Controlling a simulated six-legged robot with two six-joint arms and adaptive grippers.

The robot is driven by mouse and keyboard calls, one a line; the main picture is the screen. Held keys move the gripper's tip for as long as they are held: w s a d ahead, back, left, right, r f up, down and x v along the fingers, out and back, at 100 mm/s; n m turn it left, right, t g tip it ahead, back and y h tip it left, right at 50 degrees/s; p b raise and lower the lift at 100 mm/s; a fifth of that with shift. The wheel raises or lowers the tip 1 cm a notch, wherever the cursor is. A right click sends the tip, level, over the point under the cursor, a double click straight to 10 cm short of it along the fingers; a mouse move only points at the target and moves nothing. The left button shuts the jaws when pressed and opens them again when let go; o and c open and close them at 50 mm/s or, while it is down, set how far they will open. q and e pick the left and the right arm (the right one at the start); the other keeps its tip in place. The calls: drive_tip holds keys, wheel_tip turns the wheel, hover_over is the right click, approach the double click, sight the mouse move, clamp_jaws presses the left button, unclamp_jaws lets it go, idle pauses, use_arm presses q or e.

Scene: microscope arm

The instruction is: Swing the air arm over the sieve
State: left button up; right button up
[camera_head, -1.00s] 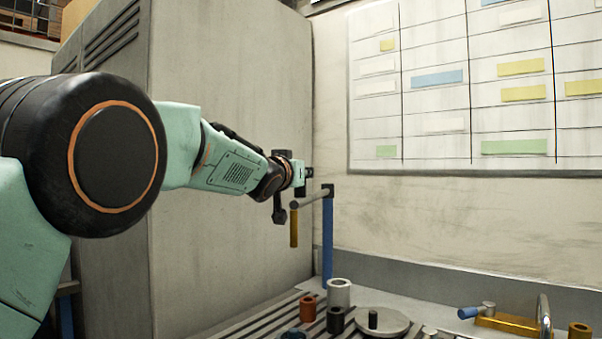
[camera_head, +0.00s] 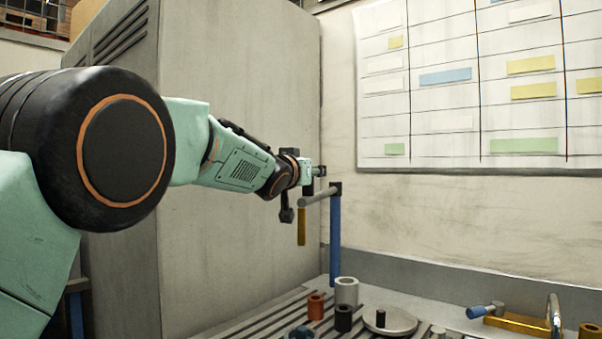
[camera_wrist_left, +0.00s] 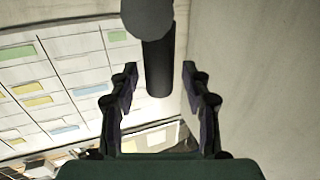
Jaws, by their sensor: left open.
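The air arm has a blue upright post (camera_head: 335,240), a grey horizontal bar (camera_head: 320,196) and a yellow-brown piece (camera_head: 301,226) hanging from the bar's left end. My left gripper (camera_head: 314,172) is at the bar's left end, slightly above it. In the left wrist view its two fingers (camera_wrist_left: 160,72) are apart. A dark cylinder (camera_wrist_left: 158,68) with a grey round end lies between and beyond them, with gaps on both sides. No sieve can be surely told; a flat round grey disc (camera_head: 402,327) with a black knob sits on the bench. My right gripper is out of view.
A tall grey cabinet (camera_head: 240,120) stands close behind my left arm. The slotted bench holds an orange cup (camera_head: 315,306), a white cup (camera_head: 346,291) and a dark cup (camera_head: 343,318). A brass fixture (camera_head: 515,324) sits at right. A chart board (camera_head: 440,150) hangs on the wall.

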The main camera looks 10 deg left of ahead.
use_arm(q)
drive_tip(key=s+a, duration=0.1)
drive_tip(key=s, duration=1)
drive_tip(key=shift+s+a, duration=0.35)
drive_tip(key=shift+a, duration=0.05)
drive_tip(key=shift+f, duration=0.1)
